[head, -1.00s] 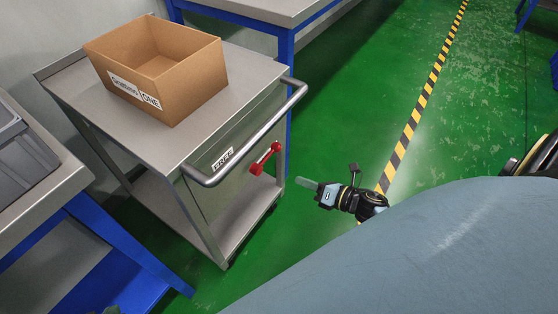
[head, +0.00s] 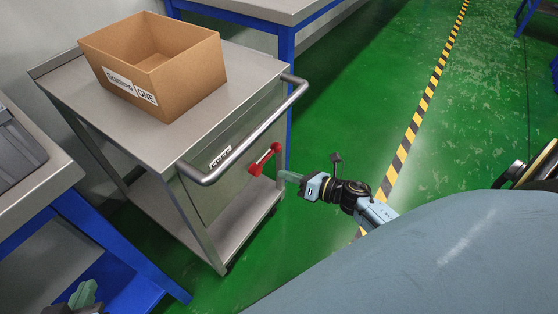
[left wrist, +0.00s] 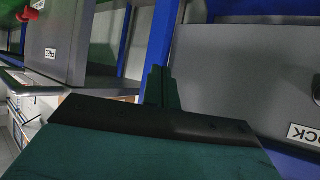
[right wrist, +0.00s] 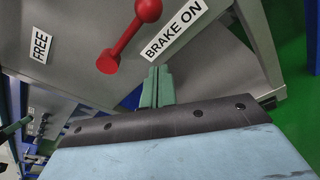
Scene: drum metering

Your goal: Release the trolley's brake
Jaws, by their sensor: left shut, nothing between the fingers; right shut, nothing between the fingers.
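The grey metal trolley (head: 150,142) stands at left centre in the head view, with a bent push handle (head: 248,140). Its red brake lever (head: 265,159) is on the end panel below the handle. In the right wrist view the red lever (right wrist: 127,37) has its ball end beside the "BRAKE ON" label (right wrist: 175,31); the "FREE" label (right wrist: 40,46) is farther left. My right gripper (head: 282,175) is shut and empty, just right of and below the lever, apparently apart from it. My left gripper (head: 84,292) is shut and empty at lower left, well away from the lever.
An open cardboard box (head: 157,85) sits on the trolley top. A blue-framed bench (head: 35,190) with a grey bin (head: 18,150) is at left; another bench (head: 285,15) is behind. Green floor (head: 345,110) is clear right of the trolley, up to a striped line (head: 420,110).

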